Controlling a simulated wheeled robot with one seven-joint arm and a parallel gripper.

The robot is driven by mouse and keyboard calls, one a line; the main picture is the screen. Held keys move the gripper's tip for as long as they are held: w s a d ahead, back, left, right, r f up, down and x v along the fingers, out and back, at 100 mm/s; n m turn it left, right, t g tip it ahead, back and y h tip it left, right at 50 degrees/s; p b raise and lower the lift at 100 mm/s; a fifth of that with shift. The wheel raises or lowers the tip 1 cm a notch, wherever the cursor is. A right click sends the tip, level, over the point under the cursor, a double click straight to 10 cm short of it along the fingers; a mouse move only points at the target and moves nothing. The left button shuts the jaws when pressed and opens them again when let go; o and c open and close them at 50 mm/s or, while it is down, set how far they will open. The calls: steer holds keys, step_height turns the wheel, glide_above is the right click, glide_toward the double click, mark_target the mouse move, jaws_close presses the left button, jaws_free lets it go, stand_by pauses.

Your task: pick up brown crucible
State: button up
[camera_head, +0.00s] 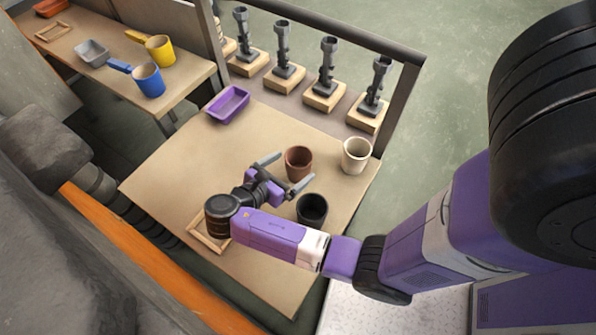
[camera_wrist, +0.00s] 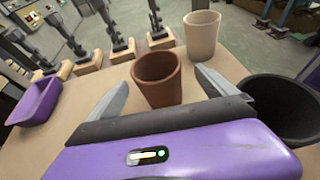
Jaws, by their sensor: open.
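The brown crucible (camera_head: 298,164) stands upright on the near wooden table, between a white crucible and a black one. It also shows in the wrist view (camera_wrist: 158,82), just beyond my fingers and roughly midway between them. My gripper (camera_head: 284,171) is open and empty, its two fingers spread and pointing at the brown crucible. In the wrist view my gripper (camera_wrist: 160,90) has a finger on either side of the crucible's lower part. I cannot tell whether the fingertips reach past its near wall. No contact shows.
The white crucible (camera_head: 356,156) stands close behind right, the black crucible (camera_head: 312,210) close to my gripper's right side. A purple tray (camera_head: 228,104) lies at the table's far left. Several dark stands on wooden blocks (camera_head: 323,97) line the back edge. A wooden frame (camera_head: 208,240) lies under my arm.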

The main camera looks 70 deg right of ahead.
mark_target(306, 157)
steer(key=shift+w+x, duration=0.2)
steer(key=shift+x, duration=3.75)
steer(key=shift+f, duration=0.1)
steer(key=shift+c, duration=0.3)
steer(key=c, duration=1.8)
